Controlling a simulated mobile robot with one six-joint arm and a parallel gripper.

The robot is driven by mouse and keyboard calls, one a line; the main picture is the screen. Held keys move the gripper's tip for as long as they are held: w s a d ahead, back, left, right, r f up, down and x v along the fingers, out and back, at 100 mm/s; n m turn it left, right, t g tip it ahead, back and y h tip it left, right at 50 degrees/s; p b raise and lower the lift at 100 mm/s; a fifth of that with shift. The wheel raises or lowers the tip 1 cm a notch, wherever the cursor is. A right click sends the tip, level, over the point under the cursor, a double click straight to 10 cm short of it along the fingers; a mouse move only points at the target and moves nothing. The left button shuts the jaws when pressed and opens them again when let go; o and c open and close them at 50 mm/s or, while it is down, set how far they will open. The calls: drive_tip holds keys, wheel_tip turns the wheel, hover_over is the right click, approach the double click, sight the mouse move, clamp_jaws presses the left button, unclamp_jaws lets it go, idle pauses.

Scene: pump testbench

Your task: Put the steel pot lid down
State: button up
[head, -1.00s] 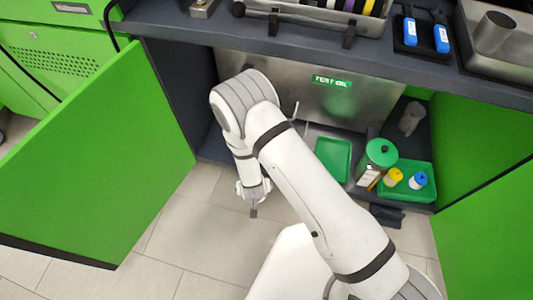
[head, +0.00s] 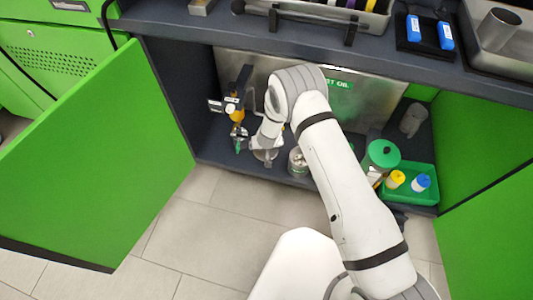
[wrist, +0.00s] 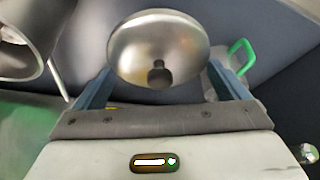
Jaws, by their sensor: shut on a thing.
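The steel pot lid (wrist: 158,42), a shiny round disc with a dark knob, is between the fingers of my gripper (wrist: 160,72) in the wrist view. My gripper is shut on it. In the head view my gripper (head: 262,150) is inside the open cabinet, low over its dark floor, with the grey lid (head: 266,156) at its tip. I cannot tell whether the lid touches the floor.
A metal can (head: 298,161) stands right of my gripper. A valve with an orange part (head: 236,113) is at the left. A green tray (head: 424,193) holds bottles at the right. Open green doors (head: 95,165) flank the cabinet. My arm hides part of the middle.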

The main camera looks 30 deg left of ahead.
wheel_tip(320, 180, down, 7)
drive_tip(key=b, duration=0.3)
drive_tip(key=shift+r, duration=0.1)
drive_tip(key=shift+f, duration=0.2)
drive_tip(key=o, duration=0.6)
drive_tip(key=shift+o, duration=0.2)
drive_tip(key=shift+r, duration=0.2)
drive_tip(key=shift+r, duration=0.3)
drive_tip(key=p+v, duration=0.3)
drive_tip(key=v, duration=0.8)
drive_tip(key=shift+r, duration=0.15)
drive_tip(key=shift+s+d+r, duration=0.1)
